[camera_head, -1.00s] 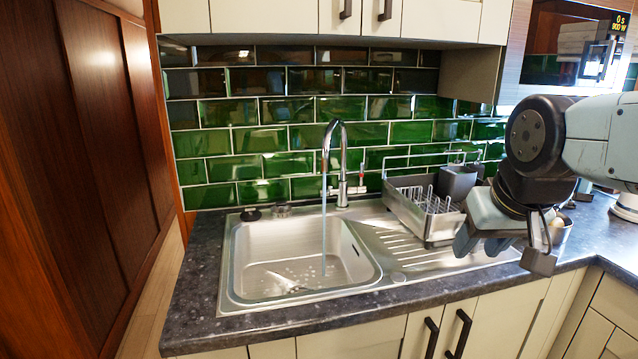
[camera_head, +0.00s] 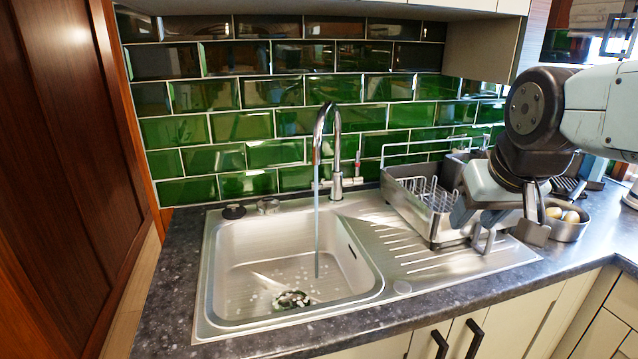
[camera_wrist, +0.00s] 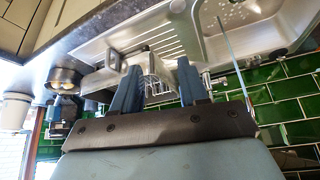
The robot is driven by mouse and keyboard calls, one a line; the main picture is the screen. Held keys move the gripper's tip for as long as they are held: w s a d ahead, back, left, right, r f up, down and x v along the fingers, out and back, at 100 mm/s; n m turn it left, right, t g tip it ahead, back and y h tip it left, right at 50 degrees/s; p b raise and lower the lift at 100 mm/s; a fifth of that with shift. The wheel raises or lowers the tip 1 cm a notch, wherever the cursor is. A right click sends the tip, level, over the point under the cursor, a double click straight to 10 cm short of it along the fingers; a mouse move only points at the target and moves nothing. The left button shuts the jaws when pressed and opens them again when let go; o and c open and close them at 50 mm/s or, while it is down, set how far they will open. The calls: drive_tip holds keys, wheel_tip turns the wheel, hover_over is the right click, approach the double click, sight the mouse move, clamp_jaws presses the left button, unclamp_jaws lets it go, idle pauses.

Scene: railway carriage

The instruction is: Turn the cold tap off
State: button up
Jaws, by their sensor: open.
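The chrome tap (camera_head: 329,150) stands upright behind the sink, its curved spout over the basin. A thin stream of water (camera_head: 317,225) falls from it into the sink (camera_head: 222,290). A small lever with a red mark (camera_head: 357,165) is at the right of the tap body; a handle at its left is too small to make out clearly. My gripper (camera_head: 492,222) is to the right of the tap, above the drainboard by the dish rack, apart from the tap. In the wrist view my gripper (camera_wrist: 158,78) has its two blue-grey fingers spread, with nothing held between them.
A dish rack (camera_head: 408,200) stands on the drainboard between the tap and my gripper. A metal bowl (camera_head: 568,231) with round items is on the counter at right. Cupboards (camera_head: 465,45) hang above.

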drive_tip(key=w+a+f+n+t, duration=0.1)
drive_tip(key=w+a+f+t, duration=0.1)
drive_tip(key=w, duration=0.9)
drive_tip(key=n+t+y, duration=0.5)
drive_tip(key=t+y, duration=0.2)
drive_tip(key=t, duration=0.2)
approach(320, 182)
drive_tip(key=x, duration=0.4)
drive_tip(key=f+x, duration=0.1)
drive_tip(key=x, duration=0.3)
drive_tip(key=d+x, duration=0.1)
drive_tip(key=x, duration=0.3)
drive_tip(key=shift+w+a+f, duration=0.1)
drive_tip(key=shift+w+f, duration=0.05)
drive_tip(key=shift+w, duration=0.4)
clamp_jaws()
